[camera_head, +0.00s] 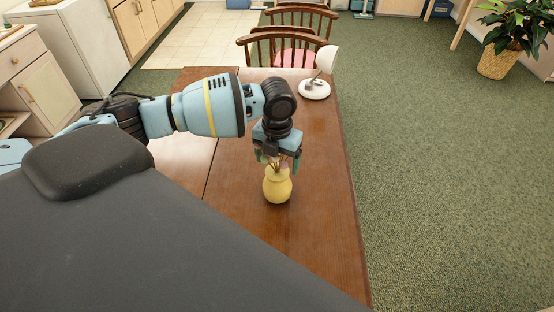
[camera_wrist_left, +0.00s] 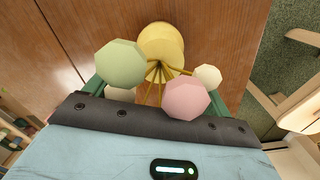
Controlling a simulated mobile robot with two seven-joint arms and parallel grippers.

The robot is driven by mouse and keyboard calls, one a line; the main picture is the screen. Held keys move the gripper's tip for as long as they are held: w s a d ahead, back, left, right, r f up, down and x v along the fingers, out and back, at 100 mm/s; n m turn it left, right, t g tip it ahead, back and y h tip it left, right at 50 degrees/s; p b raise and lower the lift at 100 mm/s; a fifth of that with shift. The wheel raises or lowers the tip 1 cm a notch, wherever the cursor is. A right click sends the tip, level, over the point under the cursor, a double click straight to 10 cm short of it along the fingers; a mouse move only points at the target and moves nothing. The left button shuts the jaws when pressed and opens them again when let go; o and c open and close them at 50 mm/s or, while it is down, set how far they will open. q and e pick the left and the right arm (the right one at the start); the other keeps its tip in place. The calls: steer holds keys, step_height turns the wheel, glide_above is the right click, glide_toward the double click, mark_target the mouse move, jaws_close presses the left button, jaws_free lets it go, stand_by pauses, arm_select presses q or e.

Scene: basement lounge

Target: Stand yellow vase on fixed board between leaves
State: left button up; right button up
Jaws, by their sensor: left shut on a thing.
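The yellow vase (camera_head: 277,189) hangs or stands upright over the brown wooden table, right of a dark lengthwise seam; I cannot tell whether its base touches the wood. My left gripper (camera_head: 278,168) points down from above and is shut on the vase near its top. In the left wrist view, the vase (camera_wrist_left: 161,42) shows beyond green, pink and cream flower heads, with green fingers on both sides; the grip itself is partly hidden. The table board (camera_head: 310,225) right of the seam is broad; another board (camera_head: 185,155) lies left of it. My right gripper is out of view.
A white lamp (camera_head: 315,89) stands near the table's far end. Wooden chairs (camera_head: 284,46) stand beyond it. The table's right edge drops to green carpet (camera_head: 440,190). The table surface in front of the vase is clear. A potted plant (camera_head: 500,60) stands far right.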

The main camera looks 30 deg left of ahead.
arm_select(q)
steer(key=shift+f, duration=0.1)
steer(key=shift+f, duration=0.2)
steer(key=o, duration=1.6)
steer(key=shift+c, duration=0.2)
steer(key=shift+r, duration=0.1)
step_height(320, 180, up, 12)
steer(key=shift+s+r, duration=0.1)
